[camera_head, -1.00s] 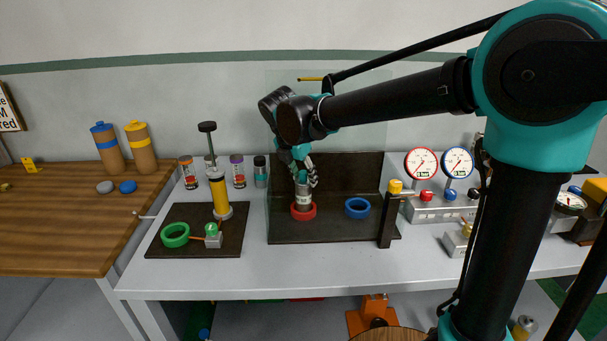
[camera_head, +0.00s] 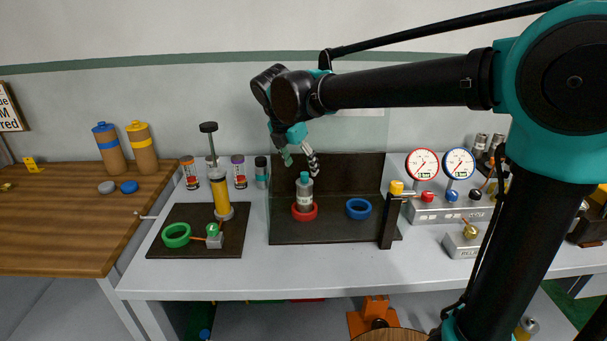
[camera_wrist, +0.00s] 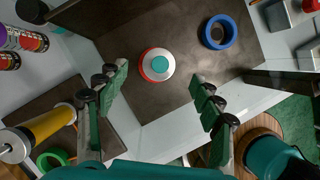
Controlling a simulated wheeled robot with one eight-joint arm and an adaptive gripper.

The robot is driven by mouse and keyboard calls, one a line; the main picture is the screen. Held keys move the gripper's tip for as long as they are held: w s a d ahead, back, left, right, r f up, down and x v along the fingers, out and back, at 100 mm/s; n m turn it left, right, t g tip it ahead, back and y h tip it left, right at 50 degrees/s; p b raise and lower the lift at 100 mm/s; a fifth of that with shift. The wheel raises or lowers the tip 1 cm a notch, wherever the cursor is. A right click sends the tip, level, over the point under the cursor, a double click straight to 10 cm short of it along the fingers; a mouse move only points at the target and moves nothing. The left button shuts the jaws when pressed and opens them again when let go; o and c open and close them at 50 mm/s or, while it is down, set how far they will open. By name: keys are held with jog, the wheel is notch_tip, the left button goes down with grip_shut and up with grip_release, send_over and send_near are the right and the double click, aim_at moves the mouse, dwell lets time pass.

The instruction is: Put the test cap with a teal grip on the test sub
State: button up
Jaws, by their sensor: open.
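A grey cylinder with a pale label (camera_head: 304,196) stands upright inside a red ring on the dark board. It has a teal grip (camera_head: 304,176) on top. In the wrist view the teal grip (camera_wrist: 159,64) is seen from above, with the pale body around it and the red ring (camera_wrist: 144,66) at its edge. I cannot tell where cap and sub meet. My gripper (camera_head: 300,164) is open and empty above the teal grip, apart from it. In the wrist view its fingers (camera_wrist: 158,84) are spread to either side.
A blue ring (camera_head: 358,208) lies on the same board to the right. A dark post with a yellow top (camera_head: 396,187) stands at the board's right edge. A yellow hand pump (camera_head: 220,195) and green ring (camera_head: 175,235) are left. Gauges (camera_head: 421,164) stand right.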

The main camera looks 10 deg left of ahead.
jog(key=d+v, duration=0.1)
jog(key=v, duration=0.5)
jog(key=shift+a, duration=0.5)
jog(key=shift+s, duration=0.15)
